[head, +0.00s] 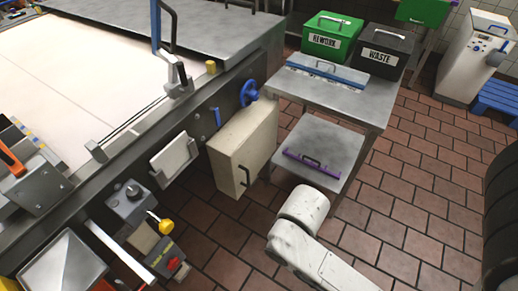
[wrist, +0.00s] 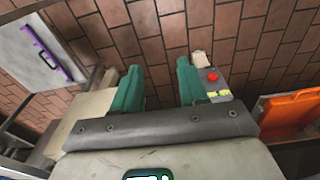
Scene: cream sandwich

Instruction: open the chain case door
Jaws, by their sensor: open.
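The cream chain case (head: 243,140) hangs on the side of the machine in the head view. Its door looks closed, with a dark bar handle (head: 243,175) at the lower part of its face. In the wrist view, a cream surface (wrist: 85,112) at the left, beside the left finger, appears to be the case; the handle is not clear there. My gripper (wrist: 158,88) shows two teal fingers, apart, with only floor tiles between them. The head view does not show the fingers, only my white arm at the lower middle.
A steel table (head: 375,105) with a lower shelf (head: 335,145) stands right of the case, carrying green (head: 330,38) and black (head: 385,50) bins. A control box with a red button (wrist: 212,80) and an orange object (wrist: 290,112) are right of my fingers.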

